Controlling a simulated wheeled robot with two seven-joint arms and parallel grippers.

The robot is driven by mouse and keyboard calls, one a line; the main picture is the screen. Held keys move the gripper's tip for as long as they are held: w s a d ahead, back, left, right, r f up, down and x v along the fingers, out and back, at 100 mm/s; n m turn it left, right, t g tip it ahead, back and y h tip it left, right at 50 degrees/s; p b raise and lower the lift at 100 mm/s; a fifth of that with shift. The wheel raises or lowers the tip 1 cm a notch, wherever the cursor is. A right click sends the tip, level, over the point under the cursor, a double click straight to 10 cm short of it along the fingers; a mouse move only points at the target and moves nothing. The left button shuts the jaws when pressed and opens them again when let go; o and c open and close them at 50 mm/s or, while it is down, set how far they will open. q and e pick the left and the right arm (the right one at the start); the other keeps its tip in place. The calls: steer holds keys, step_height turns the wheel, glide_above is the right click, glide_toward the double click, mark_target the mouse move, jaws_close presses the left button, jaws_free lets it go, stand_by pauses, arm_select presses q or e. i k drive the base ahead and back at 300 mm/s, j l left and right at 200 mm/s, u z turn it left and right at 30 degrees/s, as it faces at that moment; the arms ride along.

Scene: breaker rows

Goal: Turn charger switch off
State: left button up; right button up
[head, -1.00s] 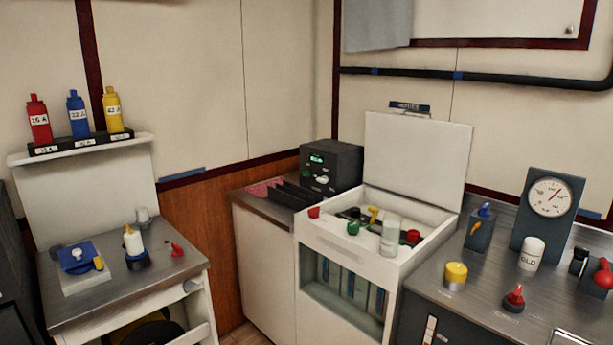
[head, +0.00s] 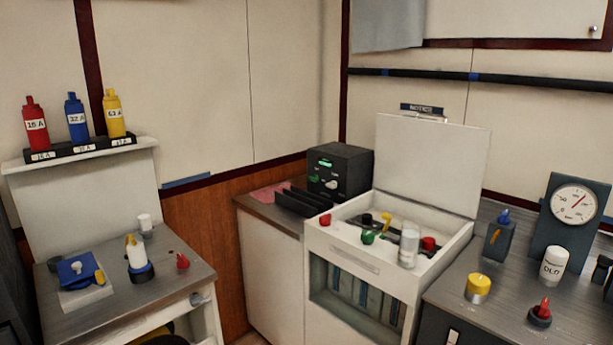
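A dark box (head: 354,164) with a lit green display (head: 325,162) stands on the counter at the back corner, left of the open white cabinet; it looks like the charger. Its front has a pale knob (head: 331,185) and a small green spot (head: 314,179) to the left of the knob. The knob's setting is too small to read. Neither of my grippers is in view.
An open white cabinet (head: 342,254) holds coloured knobs and a clear jar (head: 409,246). Black dividers (head: 300,203) stand before the box. A left bench (head: 180,262) holds several small parts; a gauge (head: 575,203) stands on the right counter.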

mark_target(315, 178)
steer(key=i+j, duration=0.25)
steer(key=i+j+z, duration=0.1)
steer(key=j, duration=0.35)
steer(key=i+j, duration=0.3)
